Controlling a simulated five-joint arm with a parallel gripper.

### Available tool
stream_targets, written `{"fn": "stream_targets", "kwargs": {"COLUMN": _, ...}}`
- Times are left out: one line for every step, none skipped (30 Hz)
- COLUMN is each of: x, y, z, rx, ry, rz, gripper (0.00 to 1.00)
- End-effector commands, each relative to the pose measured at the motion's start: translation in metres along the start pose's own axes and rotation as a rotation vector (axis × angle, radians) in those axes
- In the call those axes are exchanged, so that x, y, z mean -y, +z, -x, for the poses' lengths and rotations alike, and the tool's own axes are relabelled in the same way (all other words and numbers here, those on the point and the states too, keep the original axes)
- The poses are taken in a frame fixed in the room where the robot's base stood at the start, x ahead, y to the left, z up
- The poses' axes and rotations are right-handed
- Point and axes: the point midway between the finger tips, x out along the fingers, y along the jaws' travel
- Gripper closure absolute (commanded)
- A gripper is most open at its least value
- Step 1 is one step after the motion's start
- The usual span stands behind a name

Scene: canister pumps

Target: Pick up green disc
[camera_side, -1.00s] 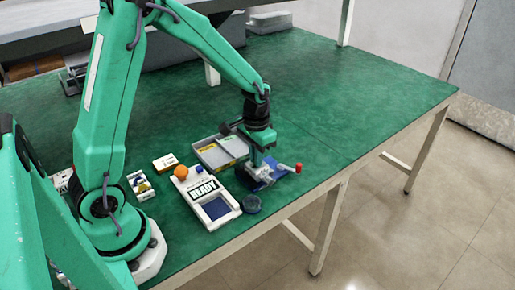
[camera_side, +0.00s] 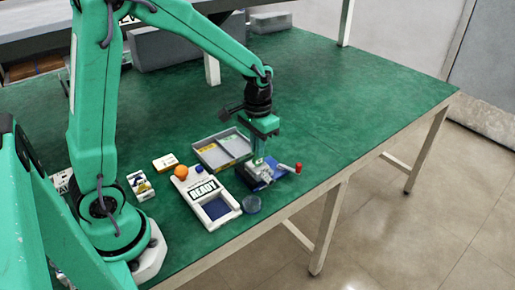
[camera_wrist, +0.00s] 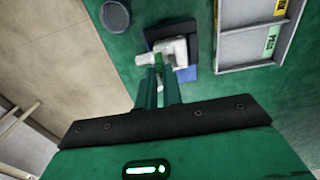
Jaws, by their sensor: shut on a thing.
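My gripper (camera_side: 258,154) is above the blue-based fixture with the pale pump part (camera_side: 262,173). In the wrist view my gripper's fingers (camera_wrist: 159,74) are close together, shut on a small green piece (camera_wrist: 158,61), which I take to be the green disc. It is mostly hidden by the fingers, and its round shape does not show clearly. In the side view a small green patch (camera_side: 258,161) shows at the fingertips. The pale pump part also shows just beyond the fingertips in the wrist view (camera_wrist: 178,52).
A grey divided tray (camera_side: 207,157) with coloured labels lies behind the fixture. A white READY board (camera_side: 222,187), an orange ball (camera_side: 180,171) and a round dark lid (camera_side: 251,204) are close by. A red-ended cylinder (camera_side: 298,167) is at the right. The far right table is clear.

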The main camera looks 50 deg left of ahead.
Motion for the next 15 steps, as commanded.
{"fn": "stream_targets", "kwargs": {"x": -0.009, "y": 0.004, "z": 0.007, "rx": -0.004, "ry": 0.0, "rz": -0.004, "gripper": 1.0}}
{"fn": "stream_targets", "kwargs": {"x": -0.014, "y": 0.006, "z": 0.01, "rx": -0.004, "ry": 0.0, "rz": -0.005, "gripper": 1.0}}
{"fn": "stream_targets", "kwargs": {"x": -0.021, "y": 0.01, "z": 0.014, "rx": -0.004, "ry": 0.0, "rz": -0.005, "gripper": 1.0}}
{"fn": "stream_targets", "kwargs": {"x": -0.026, "y": 0.013, "z": 0.017, "rx": -0.003, "ry": 0.0, "rz": -0.005, "gripper": 1.0}}
{"fn": "stream_targets", "kwargs": {"x": -0.031, "y": 0.015, "z": 0.021, "rx": -0.004, "ry": 0.0, "rz": -0.005, "gripper": 1.0}}
{"fn": "stream_targets", "kwargs": {"x": -0.037, "y": 0.018, "z": 0.025, "rx": -0.004, "ry": 0.0, "rz": -0.005, "gripper": 1.0}}
{"fn": "stream_targets", "kwargs": {"x": -0.042, "y": 0.02, "z": 0.028, "rx": -0.004, "ry": 0.0, "rz": -0.005, "gripper": 1.0}}
{"fn": "stream_targets", "kwargs": {"x": -0.046, "y": 0.023, "z": 0.031, "rx": -0.004, "ry": 0.0, "rz": -0.004, "gripper": 1.0}}
{"fn": "stream_targets", "kwargs": {"x": -0.052, "y": 0.025, "z": 0.035, "rx": -0.003, "ry": 0.0, "rz": -0.005, "gripper": 1.0}}
{"fn": "stream_targets", "kwargs": {"x": -0.056, "y": 0.027, "z": 0.037, "rx": -0.004, "ry": 0.0, "rz": -0.004, "gripper": 1.0}}
{"fn": "stream_targets", "kwargs": {"x": -0.06, "y": 0.029, "z": 0.04, "rx": -0.003, "ry": 0.0, "rz": -0.004, "gripper": 1.0}}
{"fn": "stream_targets", "kwargs": {"x": -0.065, "y": 0.032, "z": 0.043, "rx": -0.002, "ry": 0.0, "rz": -0.003, "gripper": 1.0}}
{"fn": "stream_targets", "kwargs": {"x": -0.068, "y": 0.034, "z": 0.045, "rx": -0.002, "ry": 0.0, "rz": -0.003, "gripper": 1.0}}
{"fn": "stream_targets", "kwargs": {"x": -0.071, "y": 0.035, "z": 0.047, "rx": -0.002, "ry": 0.0, "rz": -0.003, "gripper": 1.0}}
{"fn": "stream_targets", "kwargs": {"x": -0.074, "y": 0.037, "z": 0.05, "rx": -0.002, "ry": 0.0, "rz": -0.002, "gripper": 1.0}}
